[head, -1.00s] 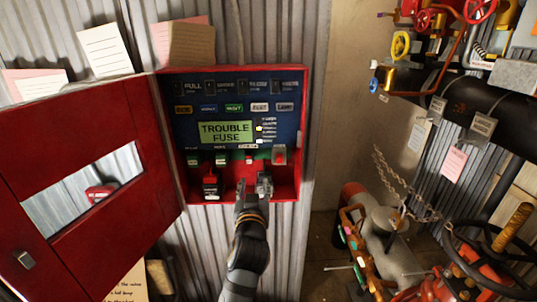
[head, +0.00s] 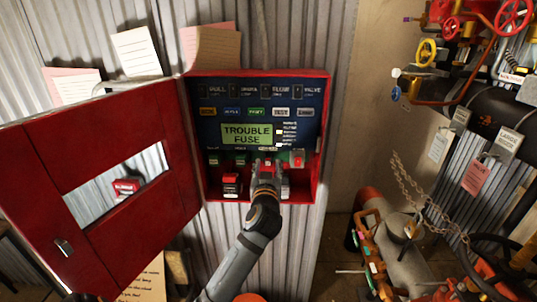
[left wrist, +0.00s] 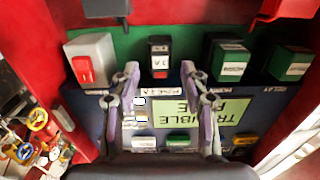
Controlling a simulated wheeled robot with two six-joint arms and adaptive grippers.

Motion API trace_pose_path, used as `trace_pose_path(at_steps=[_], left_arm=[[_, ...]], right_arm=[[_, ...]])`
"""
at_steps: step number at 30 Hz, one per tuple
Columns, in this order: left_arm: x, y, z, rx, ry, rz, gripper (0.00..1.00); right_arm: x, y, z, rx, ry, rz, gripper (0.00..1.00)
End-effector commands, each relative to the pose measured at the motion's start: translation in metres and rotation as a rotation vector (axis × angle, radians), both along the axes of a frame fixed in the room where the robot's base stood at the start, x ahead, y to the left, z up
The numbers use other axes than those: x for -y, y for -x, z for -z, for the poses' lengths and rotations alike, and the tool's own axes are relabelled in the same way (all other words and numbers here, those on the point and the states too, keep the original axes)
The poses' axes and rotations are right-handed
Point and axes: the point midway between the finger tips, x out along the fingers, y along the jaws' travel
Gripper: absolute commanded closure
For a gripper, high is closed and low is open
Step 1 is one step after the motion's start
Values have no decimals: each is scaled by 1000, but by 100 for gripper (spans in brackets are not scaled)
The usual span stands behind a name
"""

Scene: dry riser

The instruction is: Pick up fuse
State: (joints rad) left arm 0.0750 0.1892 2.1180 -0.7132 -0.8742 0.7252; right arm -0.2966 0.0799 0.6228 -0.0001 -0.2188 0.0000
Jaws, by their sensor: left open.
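What looks like the fuse (left wrist: 158,58) is a small black piece with a red band and a white label, seated in the green strip of the panel. In the left wrist view, which shows the panel upside down, my left gripper (left wrist: 160,76) is open. Its fingertips are to either side of the fuse's near end, with a gap on both sides. In the head view my left gripper (head: 268,168) is in front of the lower part of the red alarm box (head: 321,150) and largely covers the fuse. My right gripper is not in view.
The screen (head: 247,134) reads TROUBLE FUSE. Green blocks (left wrist: 228,60) and a grey block with a red switch (left wrist: 90,62) flank the fuse. A red-and-black block (head: 231,184) stands on the box floor. The open red door (head: 100,215) is at left, pipes and valves at right.

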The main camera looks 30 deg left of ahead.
Motion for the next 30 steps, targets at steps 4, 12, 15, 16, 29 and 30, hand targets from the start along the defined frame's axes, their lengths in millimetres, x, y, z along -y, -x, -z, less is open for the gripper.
trace_pose_path(at_steps=[4,12,15,16,29,30], left_arm=[[-10,-17,-2,-1,-1,0,55],[-12,-19,0,0,0,1,57],[-12,-19,0,0,0,1,71],[-11,-19,0,0,0,1,75],[-11,-19,0,0,0,1,100],[-11,-20,0,0,0,2,100]], right_arm=[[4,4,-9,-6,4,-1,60],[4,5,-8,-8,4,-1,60],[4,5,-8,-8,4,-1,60],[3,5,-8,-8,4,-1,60],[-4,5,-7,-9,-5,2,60],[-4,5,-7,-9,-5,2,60]])
